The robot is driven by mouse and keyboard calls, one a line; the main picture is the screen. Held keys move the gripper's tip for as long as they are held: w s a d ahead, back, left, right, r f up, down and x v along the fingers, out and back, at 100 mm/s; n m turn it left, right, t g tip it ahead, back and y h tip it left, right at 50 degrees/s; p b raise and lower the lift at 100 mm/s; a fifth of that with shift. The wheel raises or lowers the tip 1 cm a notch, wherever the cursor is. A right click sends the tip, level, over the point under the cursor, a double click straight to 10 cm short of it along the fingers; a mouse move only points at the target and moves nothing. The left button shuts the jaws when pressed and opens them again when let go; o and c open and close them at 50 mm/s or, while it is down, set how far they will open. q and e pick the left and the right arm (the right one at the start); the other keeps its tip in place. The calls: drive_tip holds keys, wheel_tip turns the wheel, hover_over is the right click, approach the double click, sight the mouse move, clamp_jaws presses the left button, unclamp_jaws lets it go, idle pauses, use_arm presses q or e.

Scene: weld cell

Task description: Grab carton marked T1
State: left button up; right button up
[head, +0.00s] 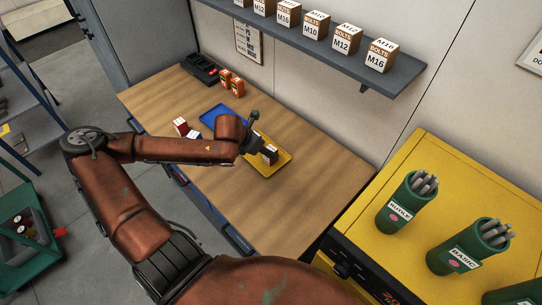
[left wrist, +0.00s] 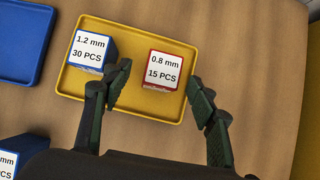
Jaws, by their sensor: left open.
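My left gripper (left wrist: 159,75) is open above the yellow tray (left wrist: 125,101). In the left wrist view a white-topped carton with red edging, marked "0.8 mm 15 PCS" (left wrist: 163,71), lies between the fingertips with gaps on both sides. A blue carton marked "1.2 mm 30 PCS" (left wrist: 91,50) stands left of it on the tray, by the left finger. In the head view the left gripper (head: 257,146) is over the tray beside one carton (head: 270,155); I cannot tell which. No T1 mark is readable. My right gripper is out of view.
A blue tray (head: 214,116) lies beside the yellow one. A red-edged carton (head: 181,126) and a blue one (head: 194,136) stand near the bench's front edge. Small orange boxes (head: 231,83) stand by the wall. A shelf (head: 335,62) of bolt boxes overhangs the bench.

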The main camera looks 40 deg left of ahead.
use_arm(q)
drive_tip(key=b+x, duration=0.1)
drive_tip(key=x, duration=0.3)
drive_tip(key=shift+w+d+f, duration=0.1)
drive_tip(key=shift+f, duration=0.15)
drive_tip(key=shift+c, duration=0.4)
drive_tip(key=c, duration=1.2)
drive_tip(key=shift+r, duration=0.1)
